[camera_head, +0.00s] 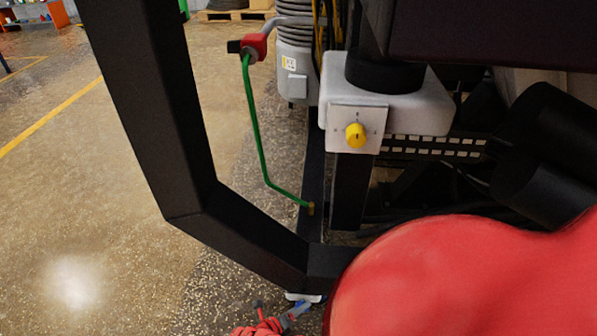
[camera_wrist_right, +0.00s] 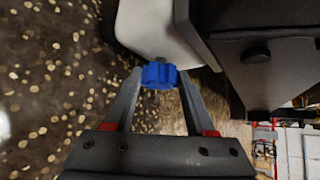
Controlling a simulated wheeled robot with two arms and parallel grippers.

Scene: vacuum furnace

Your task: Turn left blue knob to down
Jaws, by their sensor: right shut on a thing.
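The blue knob (camera_wrist_right: 159,75) shows in the right wrist view, on a white housing (camera_wrist_right: 158,35). My right gripper (camera_wrist_right: 159,82) has its two grey fingers on either side of this knob and is shut on it. The knob's pointer direction is not readable here. In the head view, a small part of a red and grey gripper (camera_head: 283,312) shows at the bottom edge, beside a bit of blue and white under the black frame. Most of it is cut off. My left gripper is not in view.
A yellow knob (camera_head: 355,135) sits on a white box in the head view. A black frame (camera_head: 165,130) runs down the left and across the bottom. A green pipe (camera_head: 257,125) with a red valve handle (camera_head: 254,46) stands behind it. Open floor lies left.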

